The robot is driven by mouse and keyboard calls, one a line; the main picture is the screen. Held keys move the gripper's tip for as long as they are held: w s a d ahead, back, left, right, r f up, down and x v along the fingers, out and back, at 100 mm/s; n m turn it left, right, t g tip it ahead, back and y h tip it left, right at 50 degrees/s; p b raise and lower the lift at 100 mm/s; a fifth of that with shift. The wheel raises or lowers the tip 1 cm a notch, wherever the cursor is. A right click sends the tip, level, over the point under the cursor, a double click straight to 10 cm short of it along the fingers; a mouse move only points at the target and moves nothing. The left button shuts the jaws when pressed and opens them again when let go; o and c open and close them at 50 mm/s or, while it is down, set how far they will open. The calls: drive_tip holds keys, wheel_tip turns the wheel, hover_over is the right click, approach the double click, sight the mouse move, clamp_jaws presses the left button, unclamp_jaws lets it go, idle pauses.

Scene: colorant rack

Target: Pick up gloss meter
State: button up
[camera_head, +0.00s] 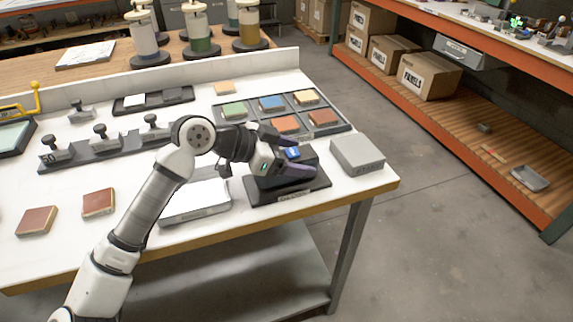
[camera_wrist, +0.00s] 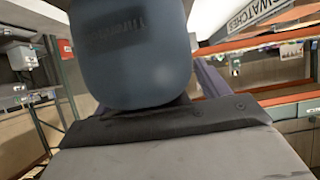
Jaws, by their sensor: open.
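The gloss meter (camera_head: 290,160) appears to be the dark block with a small blue screen. It sits on a black base (camera_head: 290,193) with a label on its front, near the right end of the white table. My gripper (camera_head: 302,157) reaches in from the left with its fingers open, one on the far side and one on the near side of the meter. I cannot tell whether they touch it. In the wrist view, a large blue-grey rounded shape fills the upper middle, and a purple finger (camera_wrist: 209,80) shows behind it. The meter is not clearly identifiable there.
A grey box (camera_head: 357,155) stands right of the base, near the table edge. A tray of coloured blocks (camera_head: 340,128) lies behind. A white flat panel (camera_head: 195,203) is left of the base, below my arm. Two red-brown blocks (camera_head: 98,202) lie farther left. Open floor is at right.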

drive_tip(key=c, duration=1.4)
drive_tip(key=shift+o, duration=0.2)
drive_tip(key=shift+r, duration=0.1)
